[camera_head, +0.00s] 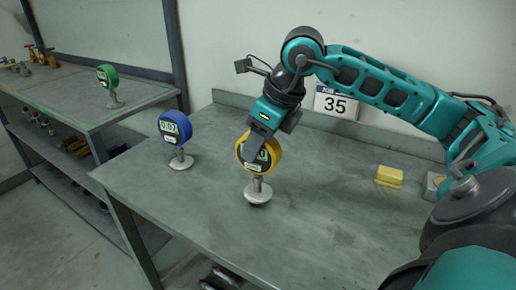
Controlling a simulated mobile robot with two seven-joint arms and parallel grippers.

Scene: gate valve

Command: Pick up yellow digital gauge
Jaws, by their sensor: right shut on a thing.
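The yellow digital gauge (275,150) has a round yellow rim, a pale display and a metal stem with a flanged foot. It is upright over the middle of the grey table (330,225). My right gripper (259,146) comes down on it from above and is shut on its round head, hiding part of the display. The foot is close to the table top; I cannot tell whether it touches. My left gripper is not in view.
A blue gauge (175,127) reading 0.07 stands on the table's left side. A green gauge (108,76) stands on the shelf unit (140,92) at left. Yellow blocks (389,176) lie at right. A "35" sign (338,104) is behind.

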